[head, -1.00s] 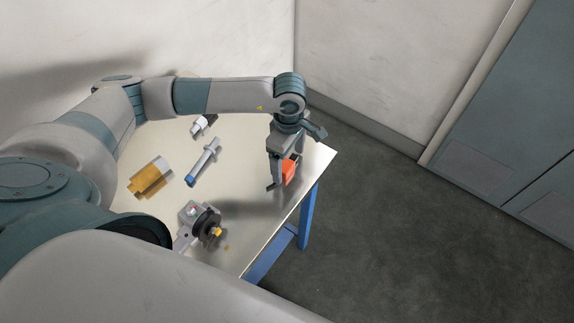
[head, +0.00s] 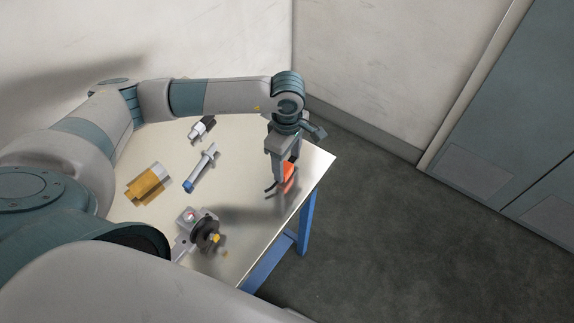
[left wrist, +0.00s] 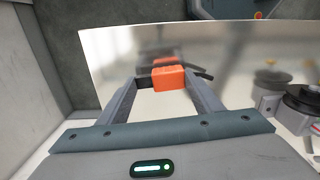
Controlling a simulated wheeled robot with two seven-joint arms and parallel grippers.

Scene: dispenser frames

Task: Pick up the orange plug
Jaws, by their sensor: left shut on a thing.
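The orange plug (head: 289,177) is at the right side of the table, near its edge. In the left wrist view the orange plug (left wrist: 168,77) sits between the two fingertips, with dark parts sticking out beside it. My left gripper (head: 281,176) points down over the table and is shut on the plug. In the left wrist view both fingers of the left gripper (left wrist: 161,85) press against the plug's sides. In the head view the fingers hide part of the plug. I cannot tell whether it touches the table. My right gripper is in neither view.
On the pale table (head: 240,175) are a yellow-and-grey block (head: 148,184), a grey cylinder with a blue end (head: 201,168), a small white-and-black part (head: 201,128) and a grey device with a black disc (head: 205,232). Floor lies beyond the right edge.

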